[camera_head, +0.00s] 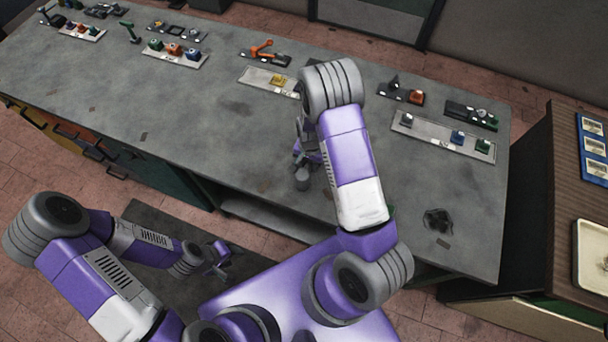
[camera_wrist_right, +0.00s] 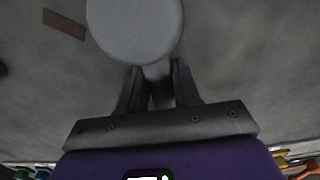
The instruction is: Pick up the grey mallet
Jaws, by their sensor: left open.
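The grey mallet (camera_wrist_right: 135,25) shows in the right wrist view as a pale grey round head with a short stretch of handle below it. My right gripper (camera_wrist_right: 157,80) has its two fingers against the handle, one on each side. In the head view the right gripper (camera_head: 304,160) is over the front part of the table, partly hidden by my forearm. The mallet's grey head (camera_head: 302,179) shows just below it; I cannot tell whether it touches the table. My left gripper (camera_head: 222,262) is open and empty, low in front of the table.
The grey table (camera_head: 215,85) carries trays of small coloured blocks and tools along its back. An orange mallet (camera_head: 262,49) and a green mallet (camera_head: 131,31) are among them. A dark stain (camera_head: 437,220) lies at front right. A brown side counter (camera_head: 560,170) stands at right. The table's left middle is clear.

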